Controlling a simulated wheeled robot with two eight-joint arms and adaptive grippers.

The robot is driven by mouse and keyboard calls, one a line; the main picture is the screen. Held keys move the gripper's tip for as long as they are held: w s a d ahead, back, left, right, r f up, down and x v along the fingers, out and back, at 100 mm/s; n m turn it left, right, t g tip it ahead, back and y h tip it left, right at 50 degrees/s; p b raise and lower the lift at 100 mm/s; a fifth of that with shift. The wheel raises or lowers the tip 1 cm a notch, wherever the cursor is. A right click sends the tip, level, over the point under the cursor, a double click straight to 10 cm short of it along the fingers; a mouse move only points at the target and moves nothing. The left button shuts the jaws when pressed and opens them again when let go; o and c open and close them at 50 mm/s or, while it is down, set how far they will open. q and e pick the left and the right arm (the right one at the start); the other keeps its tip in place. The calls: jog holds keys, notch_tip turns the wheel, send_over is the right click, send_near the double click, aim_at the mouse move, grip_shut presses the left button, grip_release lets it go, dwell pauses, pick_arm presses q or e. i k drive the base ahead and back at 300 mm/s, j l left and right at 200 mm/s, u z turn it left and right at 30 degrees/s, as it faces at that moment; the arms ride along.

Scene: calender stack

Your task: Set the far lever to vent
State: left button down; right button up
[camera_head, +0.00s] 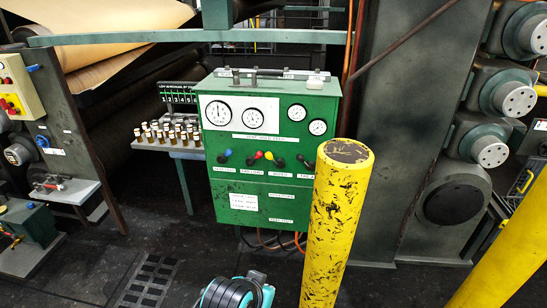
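A green control cabinet (267,120) stands in the middle of the head view. The rightmost dark lever (305,161) is beside the yellow post. White labels sit below the levers; I cannot read which marks vent. I cannot tell from the picture which lever is the far one.
A yellow post (337,225) stands in front of the cabinet's right side. A rack of small bottles (168,134) is left of the cabinet. Dark floor (75,270) is open at front left.

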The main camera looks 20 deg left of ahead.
aim_at(259, 155)
jog(key=i+j, duration=0.1)
jog(key=j, duration=0.3)
jog(key=i+j, duration=0.1)
jog(key=j, duration=0.35)
jog(key=i+j, duration=0.1)
jog(key=j, duration=0.3)
